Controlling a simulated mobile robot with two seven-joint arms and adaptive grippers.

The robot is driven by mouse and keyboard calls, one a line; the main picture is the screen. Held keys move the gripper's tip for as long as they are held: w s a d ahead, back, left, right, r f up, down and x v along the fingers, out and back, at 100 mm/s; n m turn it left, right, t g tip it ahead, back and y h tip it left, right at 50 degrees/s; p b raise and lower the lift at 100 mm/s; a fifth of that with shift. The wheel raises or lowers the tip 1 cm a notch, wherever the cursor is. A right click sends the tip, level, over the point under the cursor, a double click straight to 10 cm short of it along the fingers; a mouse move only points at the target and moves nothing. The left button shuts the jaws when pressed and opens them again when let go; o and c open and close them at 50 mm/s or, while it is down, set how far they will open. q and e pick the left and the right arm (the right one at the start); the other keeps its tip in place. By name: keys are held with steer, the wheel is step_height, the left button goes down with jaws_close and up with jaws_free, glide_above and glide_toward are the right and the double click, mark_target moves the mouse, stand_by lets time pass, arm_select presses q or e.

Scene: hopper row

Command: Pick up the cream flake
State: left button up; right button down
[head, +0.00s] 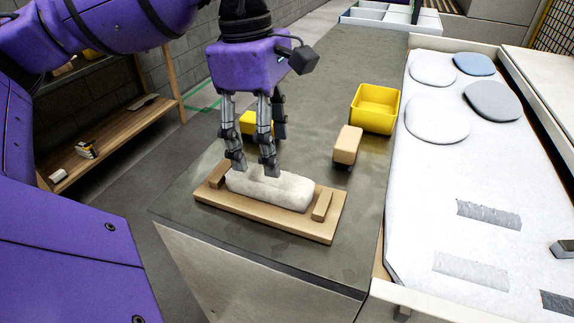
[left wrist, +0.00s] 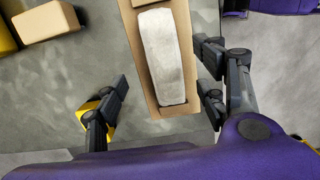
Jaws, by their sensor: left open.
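The cream flake is a long, off-white, rough-edged block (head: 285,191) lying in a shallow wooden tray (head: 240,222) with a raised block at each end. The tray sits near the front of the grey counter. My left gripper (head: 252,166) points down over the left part of the flake, open and empty. In the left wrist view, the flake (left wrist: 163,55) lies lengthwise between the spread fingers of my left gripper (left wrist: 164,88), with the tray (left wrist: 134,45) around it. I cannot tell whether a fingertip touches it. My right gripper is not in view.
A tan block (head: 347,145) and an open yellow bin (head: 375,108) stand behind the tray. Another yellow item (head: 250,122) is partly hidden by my gripper. A white padded surface (head: 440,200) with several flat pads lies to the right.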

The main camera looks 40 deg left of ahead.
mark_target(269, 178)
arm_select(q)
steer(key=shift+w+f, duration=0.1)
steer(key=shift+f, duration=0.2)
steer(key=f, duration=0.4)
steer(key=s+f, duration=0.1)
steer(key=f, duration=0.1)
steer(key=shift+f, duration=0.1)
steer(key=shift+w+d+f, duration=0.1)
steer(key=shift+f, duration=0.3)
steer(key=c, duration=1.1)
steer(key=shift+c, duration=0.8)
steer(key=shift+r, duration=0.3)
steer(key=r, duration=0.3)
steer(key=shift+d+r, duration=0.25)
steer(key=shift+d, duration=0.1)
steer(key=s+d+r+p, duration=0.1)
steer(key=s+d+r, duration=0.8)
steer(key=shift+d, duration=0.4)
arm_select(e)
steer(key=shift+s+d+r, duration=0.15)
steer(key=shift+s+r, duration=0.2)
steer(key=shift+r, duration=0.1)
